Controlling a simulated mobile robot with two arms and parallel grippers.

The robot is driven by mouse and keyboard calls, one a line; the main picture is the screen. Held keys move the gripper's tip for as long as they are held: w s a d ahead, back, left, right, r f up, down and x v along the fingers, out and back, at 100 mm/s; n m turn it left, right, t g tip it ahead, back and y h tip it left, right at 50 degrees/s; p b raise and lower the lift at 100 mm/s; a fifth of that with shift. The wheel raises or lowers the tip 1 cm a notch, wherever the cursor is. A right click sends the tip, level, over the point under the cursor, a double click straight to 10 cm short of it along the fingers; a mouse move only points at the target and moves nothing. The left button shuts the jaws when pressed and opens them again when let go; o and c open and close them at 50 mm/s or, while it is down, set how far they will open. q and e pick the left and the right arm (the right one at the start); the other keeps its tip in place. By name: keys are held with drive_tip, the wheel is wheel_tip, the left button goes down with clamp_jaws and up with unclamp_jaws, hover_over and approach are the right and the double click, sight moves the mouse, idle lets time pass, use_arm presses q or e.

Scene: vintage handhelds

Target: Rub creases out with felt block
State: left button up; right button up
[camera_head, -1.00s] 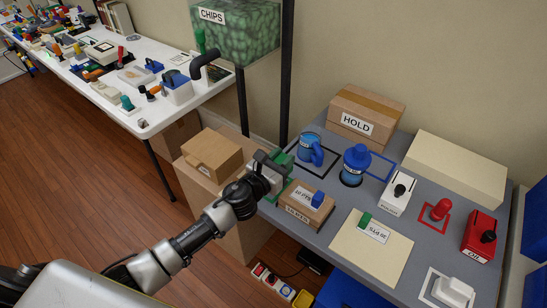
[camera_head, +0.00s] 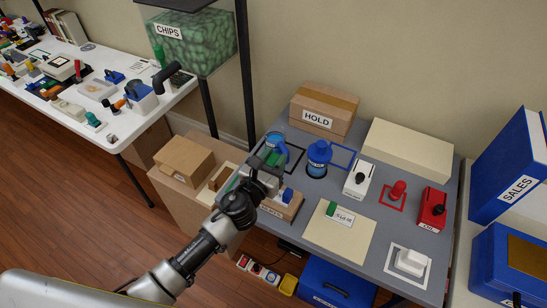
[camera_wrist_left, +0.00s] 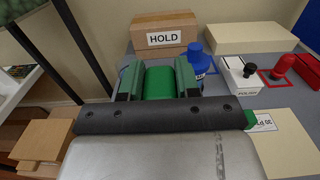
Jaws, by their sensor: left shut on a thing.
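My left gripper (camera_head: 265,165) is over the left part of the grey table (camera_head: 372,190). In the left wrist view its two grey-green fingers (camera_wrist_left: 160,78) are shut on a green block (camera_wrist_left: 160,85), which looks like the felt block. Its underside is hidden, so I cannot tell whether it touches anything. A cream board (camera_head: 345,240) lies at the table's front, with a green piece (camera_head: 331,208) and a labelled card (camera_head: 345,217) on it. I cannot make out any creases. My right gripper is not in view.
Close around the left gripper are a blue mug (camera_head: 277,145), a blue bottle (camera_head: 318,155) and a small brown box (camera_head: 285,210). The HOLD carton (camera_head: 322,108) stands behind.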

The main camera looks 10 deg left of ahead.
use_arm(q)
drive_tip(key=shift+f+b, duration=3.6)
drive_tip(key=shift+f, duration=0.3)
drive_tip(key=shift+f+b, duration=0.55)
drive_tip(key=shift+f, duration=0.05)
drive_tip(key=shift+x, duration=0.85)
drive_tip(key=shift+s, duration=0.15)
drive_tip(key=shift+v, duration=1.6)
drive_tip(key=shift+f, duration=0.2)
drive_tip(key=shift+w, duration=0.2)
